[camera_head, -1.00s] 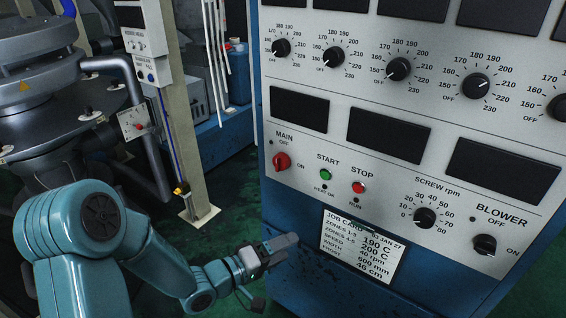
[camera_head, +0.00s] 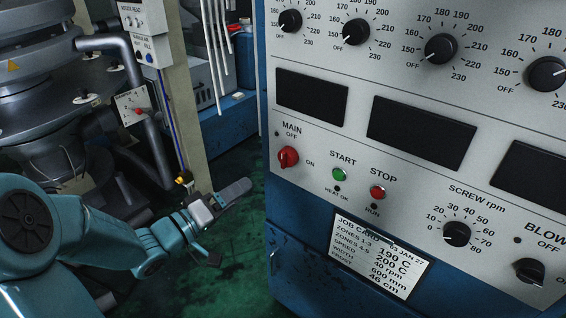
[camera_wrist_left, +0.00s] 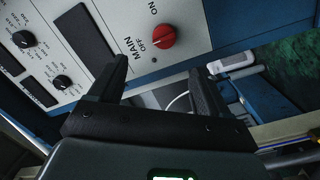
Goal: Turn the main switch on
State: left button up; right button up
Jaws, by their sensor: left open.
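The MAIN switch is a red rotary knob (camera_head: 288,157) at the left edge of the pale control panel (camera_head: 330,135). OFF is printed above it and ON to its right; its handle looks about upright, towards OFF. My left gripper (camera_head: 232,195) is left of the panel and lower than the knob, apart from it. In the left wrist view the red knob (camera_wrist_left: 163,36) lies beyond my left fingertips, with a gap. The two dark fingers (camera_wrist_left: 160,72) are spread and empty. My right gripper is in neither view.
A green START button (camera_head: 340,174) and a red STOP button (camera_head: 377,192) are right of the knob. A job card (camera_head: 380,258) hangs below on the blue cabinet. A pale post (camera_head: 185,110) and dark machinery stand left. Green floor lies open between.

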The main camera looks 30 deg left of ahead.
aim_at(282, 162)
pick_arm(q)
jog(key=w, duration=0.5)
jog(key=w+d, duration=0.1)
jog(key=w, duration=0.9)
jog(key=shift+w+d+f+p, duration=0.2)
jog(key=shift+w+d+p, duration=0.05)
jog(key=shift+d+p, duration=0.1)
jog(key=c, duration=1)
